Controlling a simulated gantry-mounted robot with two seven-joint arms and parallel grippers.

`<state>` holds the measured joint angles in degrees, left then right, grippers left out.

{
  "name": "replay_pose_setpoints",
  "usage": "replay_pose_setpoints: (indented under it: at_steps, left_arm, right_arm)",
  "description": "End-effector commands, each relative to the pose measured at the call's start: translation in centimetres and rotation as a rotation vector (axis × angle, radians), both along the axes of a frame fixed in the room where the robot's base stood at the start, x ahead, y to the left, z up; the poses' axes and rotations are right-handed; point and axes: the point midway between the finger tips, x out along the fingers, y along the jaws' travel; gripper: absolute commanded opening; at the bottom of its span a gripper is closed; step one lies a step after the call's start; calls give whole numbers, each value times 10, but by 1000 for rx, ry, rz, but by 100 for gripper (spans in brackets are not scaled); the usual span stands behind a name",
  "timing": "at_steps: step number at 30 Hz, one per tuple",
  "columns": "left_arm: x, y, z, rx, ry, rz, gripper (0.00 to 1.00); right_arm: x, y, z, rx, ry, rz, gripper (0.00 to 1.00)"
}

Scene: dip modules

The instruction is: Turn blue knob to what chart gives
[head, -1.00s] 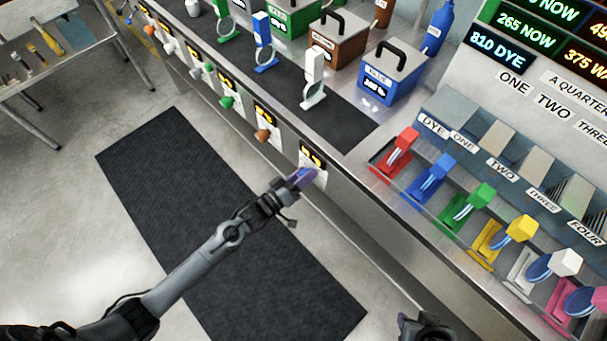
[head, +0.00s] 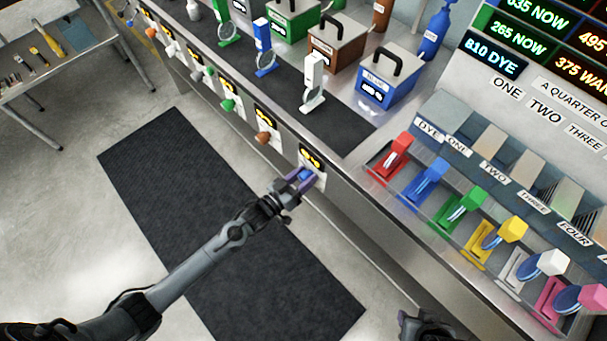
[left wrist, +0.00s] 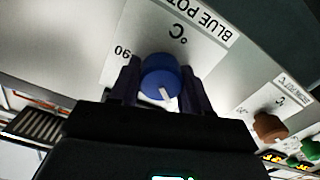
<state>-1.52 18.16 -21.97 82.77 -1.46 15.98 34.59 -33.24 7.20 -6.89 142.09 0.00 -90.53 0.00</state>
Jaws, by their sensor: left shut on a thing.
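The blue knob (head: 306,175) is on the counter's front panel. In the left wrist view the knob (left wrist: 160,78) has a white pointer mark near its lower edge, and its label (left wrist: 190,35) reads BLUE POT and °C, with 90 at one side. My left gripper (head: 298,180) has its fingers on both sides of the knob, shut on it. The yellow readout above the knob is too small to read. The blue pot (head: 390,90) stands on the counter. The chart board (head: 525,60) shows 265 NOW, 810 DYE and 375 WAN, cut off at right. My right gripper (head: 425,325) is partly visible at the bottom edge; its jaws are unclear.
More knobs, including a brown one (head: 263,138) and a green one (head: 228,104), run along the panel to the left. Coloured dye levers (head: 425,180) stand on the counter at right. A dark mat (head: 200,200) covers open floor.

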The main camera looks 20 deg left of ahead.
Motion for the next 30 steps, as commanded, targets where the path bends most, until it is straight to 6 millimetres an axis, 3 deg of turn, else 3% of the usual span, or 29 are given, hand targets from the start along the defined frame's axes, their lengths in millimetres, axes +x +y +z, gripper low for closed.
replay_pose_setpoints:
  at_steps: [18,30]
  left_arm:
    - [0,-3,4,524,-251,-1,17]
    - [-1,-5,4,769,-366,0,17]
  right_arm:
    - [0,1,22,5,0,-4,43]
    - [0,2,28,9,0,-6,43]
